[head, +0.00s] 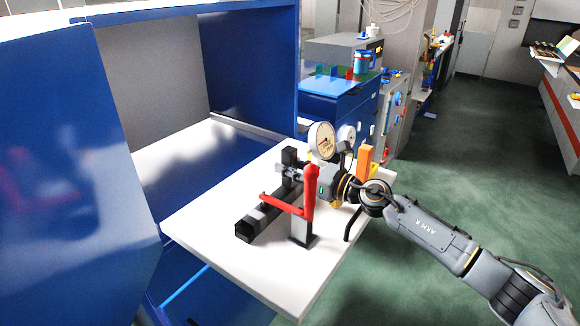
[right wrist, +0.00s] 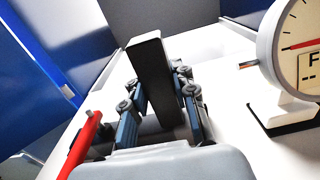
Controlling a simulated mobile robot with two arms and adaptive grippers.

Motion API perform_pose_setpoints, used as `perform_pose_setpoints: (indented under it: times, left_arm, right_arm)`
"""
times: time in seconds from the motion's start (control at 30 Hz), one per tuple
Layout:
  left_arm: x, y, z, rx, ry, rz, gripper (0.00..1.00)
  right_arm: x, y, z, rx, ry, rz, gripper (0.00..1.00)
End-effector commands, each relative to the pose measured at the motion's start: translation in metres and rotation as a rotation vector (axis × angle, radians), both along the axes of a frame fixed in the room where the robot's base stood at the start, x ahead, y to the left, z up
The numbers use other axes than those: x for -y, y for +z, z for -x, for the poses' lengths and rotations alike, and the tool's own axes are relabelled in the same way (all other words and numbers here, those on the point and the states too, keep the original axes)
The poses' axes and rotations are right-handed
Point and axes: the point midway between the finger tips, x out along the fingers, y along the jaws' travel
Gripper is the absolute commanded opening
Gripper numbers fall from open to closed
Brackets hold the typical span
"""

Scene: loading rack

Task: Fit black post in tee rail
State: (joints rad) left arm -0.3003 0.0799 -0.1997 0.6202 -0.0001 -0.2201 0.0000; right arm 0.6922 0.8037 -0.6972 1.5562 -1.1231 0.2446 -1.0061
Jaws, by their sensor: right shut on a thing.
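My right gripper (head: 288,170) is shut on the black post (head: 289,154), which stands about upright over the far part of the tee rail. In the right wrist view the post (right wrist: 150,65) shows between the two fingers (right wrist: 158,112), its top end sticking out past them. The black tee rail (head: 262,216) lies on the white table (head: 210,222), running from near left to far right, with a grey section partway along. The post's lower end is hidden, so I cannot tell whether it sits in the rail. My left gripper is not in view.
A red-handled clamp (head: 311,185) stands right beside the rail, its red arm reaching left over it. A dial gauge (head: 321,139) stands behind the gripper. An orange block (head: 365,158) is at the table's right. A blue-framed machine (head: 250,75) borders the table; its front left is clear.

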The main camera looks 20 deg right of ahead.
Motion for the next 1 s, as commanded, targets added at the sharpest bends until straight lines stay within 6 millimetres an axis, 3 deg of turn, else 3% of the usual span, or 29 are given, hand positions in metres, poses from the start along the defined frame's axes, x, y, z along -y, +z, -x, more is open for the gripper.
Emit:
perform_pose_setpoints:
  times: [0.2,0.23,0.33,0.37,0.77,1.0]
  left_arm:
    - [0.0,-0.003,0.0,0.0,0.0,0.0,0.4]
    - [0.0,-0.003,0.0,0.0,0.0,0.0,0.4]
    - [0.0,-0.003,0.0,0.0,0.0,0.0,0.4]
    - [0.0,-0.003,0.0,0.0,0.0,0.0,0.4]
    - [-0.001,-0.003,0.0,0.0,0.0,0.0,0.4]
    - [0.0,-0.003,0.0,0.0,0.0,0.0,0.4]
  right_arm:
    - [0.0,-0.003,0.0,0.001,0.0,-0.001,0.0]
    - [0.0,-0.003,0.0,0.001,0.0,-0.001,0.31]
    - [0.0,-0.003,0.0,0.001,0.0,-0.001,0.51]
    - [0.0,-0.003,0.0,0.0,0.0,0.0,0.53]
    - [0.005,-0.005,0.006,-0.003,-0.001,0.001,0.53]
    - [0.033,-0.006,0.041,-0.006,-0.001,0.002,0.53]
